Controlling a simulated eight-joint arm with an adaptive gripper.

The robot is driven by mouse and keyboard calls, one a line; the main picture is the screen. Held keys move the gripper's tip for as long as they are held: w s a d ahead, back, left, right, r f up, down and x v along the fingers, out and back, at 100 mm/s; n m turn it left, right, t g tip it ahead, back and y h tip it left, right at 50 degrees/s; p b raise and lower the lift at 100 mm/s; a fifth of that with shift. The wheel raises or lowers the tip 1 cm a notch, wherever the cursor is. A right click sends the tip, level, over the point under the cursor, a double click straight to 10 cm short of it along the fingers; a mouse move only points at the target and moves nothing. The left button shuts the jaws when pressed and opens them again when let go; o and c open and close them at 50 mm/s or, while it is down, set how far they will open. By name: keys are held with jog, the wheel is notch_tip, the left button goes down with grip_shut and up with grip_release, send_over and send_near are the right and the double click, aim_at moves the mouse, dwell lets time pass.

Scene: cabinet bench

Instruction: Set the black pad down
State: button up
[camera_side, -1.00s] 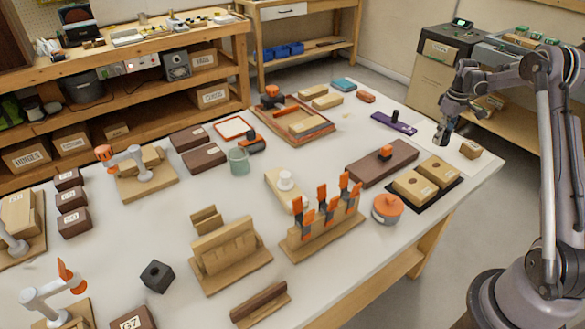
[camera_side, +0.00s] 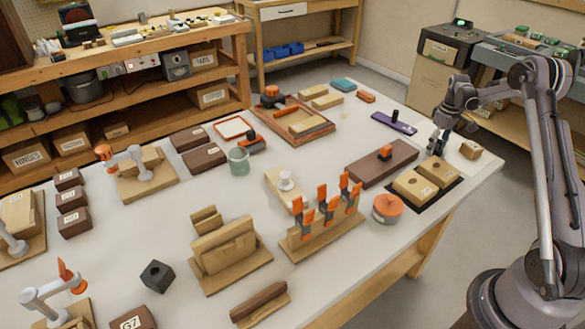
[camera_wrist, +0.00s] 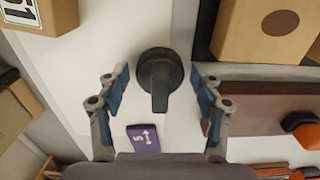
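The black pad (camera_wrist: 158,72) is a dark round piece with a raised grip. In the wrist view it appears over the white tabletop, between the two fingers of my gripper (camera_wrist: 160,95). The fingers are spread, with a clear gap on each side of the pad. In the side view my gripper (camera_side: 438,143) is low over the right end of the table, behind the wooden blocks. The pad is hard to make out there, among the dark fingers. Its underside is hidden, so I cannot tell whether it rests fully on the surface.
Close by are a purple plate (camera_side: 389,124) with a black peg, two wooden blocks (camera_side: 415,188) on a black mat, a brown board (camera_side: 368,167) with an orange knob, and a small labelled box (camera_side: 470,150). The table's right edge is near.

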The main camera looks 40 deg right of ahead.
aim_at(439, 139)
jog(key=shift+r, duration=0.1)
notch_tip(439, 139, up, 12)
jog(key=shift+f, duration=0.1)
jog(key=a+r+t, duration=0.1)
jog(key=a+r, duration=0.3)
jog(key=a, duration=0.4)
jog(key=a+r+t+h, duration=0.1)
jog(key=a+r, duration=0.3)
jog(key=a, duration=0.4)
jog(key=a+r+t, duration=0.1)
jog(key=a+r, duration=0.3)
jog(key=a, duration=0.4)
jog(key=s+a+f+t, duration=0.2)
jog(key=s+a, duration=0.4)
jog(key=a, duration=0.3)
jog(key=s+a+f+t+y, duration=0.1)
jog(key=s+a+f+t, duration=0.1)
jog(key=s+a, duration=0.4)
jog(key=a, duration=0.3)
jog(key=shift+s+f, duration=0.2)
jog(key=shift+s, duration=0.15)
